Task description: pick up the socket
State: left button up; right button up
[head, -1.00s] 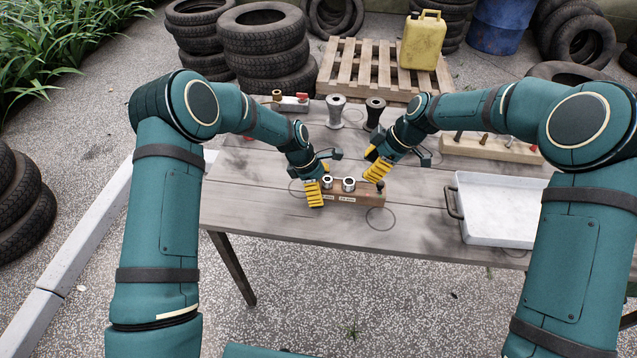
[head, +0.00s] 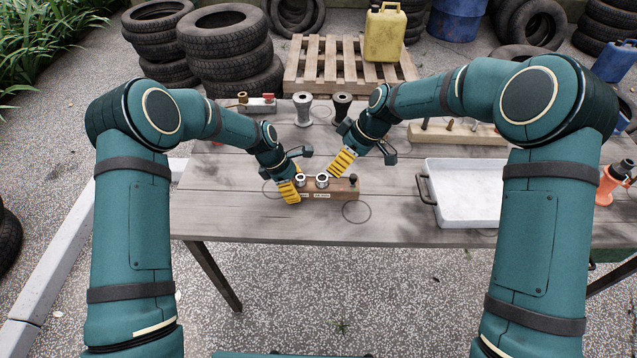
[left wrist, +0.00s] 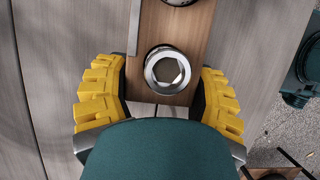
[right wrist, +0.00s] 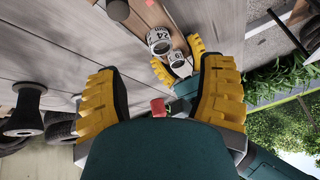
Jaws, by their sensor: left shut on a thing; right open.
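Two silvery sockets stand on a wooden block (head: 343,191) with labels on its front, seen in the head view. The left one is the near socket (head: 300,181) and the other socket (head: 322,180) is beside it. My left gripper (head: 292,184) is shut on the left end of the block; the left wrist view shows its fingers either side of the wood, around a socket (left wrist: 167,70) with a hex opening. My right gripper (head: 341,163) is open and empty, just behind and above the right socket. The right wrist view shows a socket marked 24 (right wrist: 159,42) beyond its fingers.
A dark knob (head: 353,178) stands at the block's right end. A white tray (head: 465,195) with a handle lies to the right. Two spool-shaped stands (head: 303,110) (head: 342,106) and a wooden rack (head: 458,133) are behind. The table front is clear.

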aim_at(323, 178)
jog(key=m, duration=0.5)
jog(key=shift+s+a+r, duration=0.1)
jog(key=shift+s+r, duration=0.1)
jog(key=shift+s, duration=0.05)
jog(key=f+m, duration=0.1)
jog(key=m, duration=1)
jog(key=a+f+m+t+h, duration=0.1)
jog(key=m, duration=1)
jog(key=m+t, duration=0.1)
jog(key=m, duration=0.9)
jog(key=shift+s+a+f+m+h, duration=0.3)
jog(key=shift+s+f+m+h, duration=0.1)
jog(key=shift+w+a+r+x, duration=0.1)
jog(key=shift+a+x, duration=0.05)
jog(key=shift+x, duration=0.75)
jog(key=shift+w+a+r+x, duration=0.1)
jog(key=shift+a+x, duration=0.05)
jog(key=shift+x, duration=0.7)
jog(key=shift+w+a+x, duration=0.1)
jog(key=shift+a+x, duration=0.05)
jog(key=shift+x, duration=0.75)
